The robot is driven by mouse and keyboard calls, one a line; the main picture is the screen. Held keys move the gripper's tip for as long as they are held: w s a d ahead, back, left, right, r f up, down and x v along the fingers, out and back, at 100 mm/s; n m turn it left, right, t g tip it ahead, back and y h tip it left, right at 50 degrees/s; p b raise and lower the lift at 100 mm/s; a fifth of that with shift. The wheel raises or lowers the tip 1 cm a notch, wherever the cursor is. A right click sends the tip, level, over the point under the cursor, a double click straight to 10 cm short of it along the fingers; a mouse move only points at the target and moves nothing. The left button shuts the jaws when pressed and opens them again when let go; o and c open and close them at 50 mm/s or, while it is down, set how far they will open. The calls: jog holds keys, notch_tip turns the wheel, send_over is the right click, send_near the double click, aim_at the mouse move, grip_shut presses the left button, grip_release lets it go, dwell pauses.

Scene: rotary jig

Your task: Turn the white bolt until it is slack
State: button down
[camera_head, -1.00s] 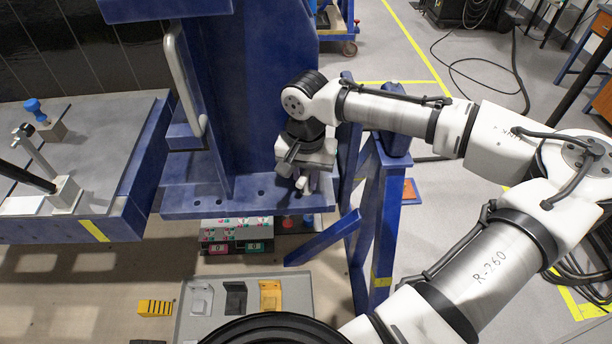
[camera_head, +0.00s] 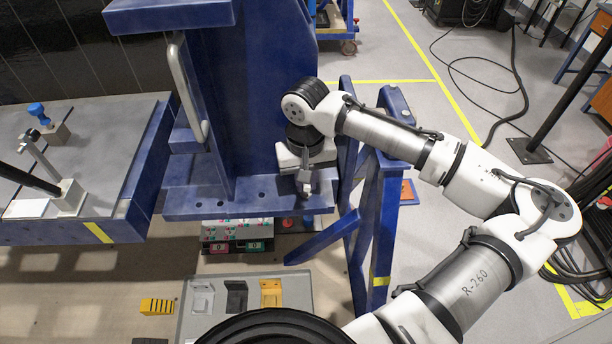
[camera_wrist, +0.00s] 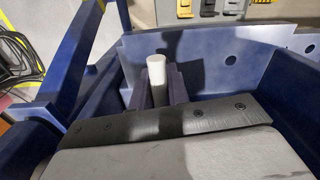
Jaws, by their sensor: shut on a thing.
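The white bolt (camera_wrist: 157,72) shows in the wrist view as a short, smooth, rounded post. It stands between the two dark fingers of my gripper (camera_wrist: 161,86), which is shut on it. In the head view my gripper (camera_head: 304,186) is low over the right end of the blue ledge of the jig (camera_head: 205,203). How tight the bolt sits cannot be seen.
A blue frame stand (camera_head: 392,190) stands close to the right of my gripper. A grey bench (camera_head: 105,135) with clamps is at left. A grey tray (camera_head: 222,300) with brackets and a control box (camera_head: 238,233) lie below.

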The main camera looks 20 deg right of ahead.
jog(key=c, duration=2.1)
grip_release()
jog(key=shift+n, duration=2.2)
jog(key=o, duration=1.4)
jog(key=shift+c, duration=0.2)
notch_tip(320, 180, up, 14)
jog(key=b, duration=0.2)
jog(key=shift+f, duration=0.15)
